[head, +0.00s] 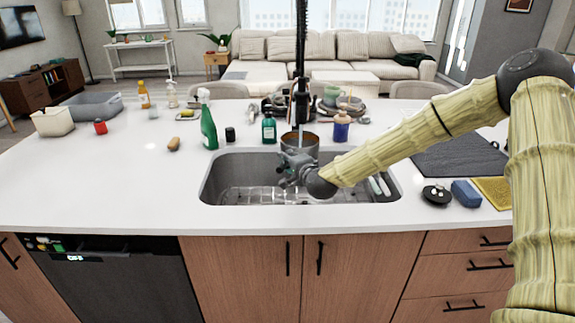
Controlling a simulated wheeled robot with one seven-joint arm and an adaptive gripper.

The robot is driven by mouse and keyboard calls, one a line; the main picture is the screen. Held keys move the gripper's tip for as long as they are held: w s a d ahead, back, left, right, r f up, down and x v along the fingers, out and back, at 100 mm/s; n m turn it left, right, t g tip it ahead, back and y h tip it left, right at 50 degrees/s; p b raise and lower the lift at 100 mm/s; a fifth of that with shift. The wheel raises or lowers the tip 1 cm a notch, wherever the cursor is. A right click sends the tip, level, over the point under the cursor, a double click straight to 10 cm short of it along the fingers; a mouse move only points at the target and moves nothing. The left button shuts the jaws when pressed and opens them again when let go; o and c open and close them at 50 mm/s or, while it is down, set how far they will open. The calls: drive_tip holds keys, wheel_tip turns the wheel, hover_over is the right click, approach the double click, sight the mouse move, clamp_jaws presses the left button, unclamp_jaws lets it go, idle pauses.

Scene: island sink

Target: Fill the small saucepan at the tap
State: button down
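A small metal saucepan (312,140) is in the sink area, at the far side of the basin (222,172) and below the tap. Its near side is partly hidden behind my gripper. The tall dark spring tap (300,62) rises behind the sink, with its spout above the pan. A thin pale streak runs from the spout toward the pan; I cannot tell if it is water. My gripper (287,170) is over the basin, right against the near side of the pan in the picture. Its fingers and the pan's handle are too small and overlapped to tell whether it grips.
A green spray bottle (208,122), a teal bottle (269,128) and a blue bottle (341,127) stand behind the sink. Stacked dishes (343,102) are farther back. A blue sponge (466,194) and black round item (436,195) lie at right.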

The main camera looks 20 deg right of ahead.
drive_tip(key=shift+w+d+b, duration=0.25)
drive_tip(key=shift+w+d, duration=0.1)
drive_tip(key=shift+w, duration=0.35)
drive_tip(key=shift+w+d+b, duration=0.25)
drive_tip(key=shift+w+d, duration=0.05)
drive_tip(key=shift+w, duration=0.4)
drive_tip(key=shift+r, duration=0.1)
idle(0.4)
drive_tip(key=shift+a, duration=0.1)
idle(3.7)
drive_tip(key=s+a, duration=0.4)
drive_tip(key=a, duration=0.3)
drive_tip(key=shift+s+a+b, duration=0.3)
drive_tip(key=shift+s+b, duration=0.05)
idle(0.4)
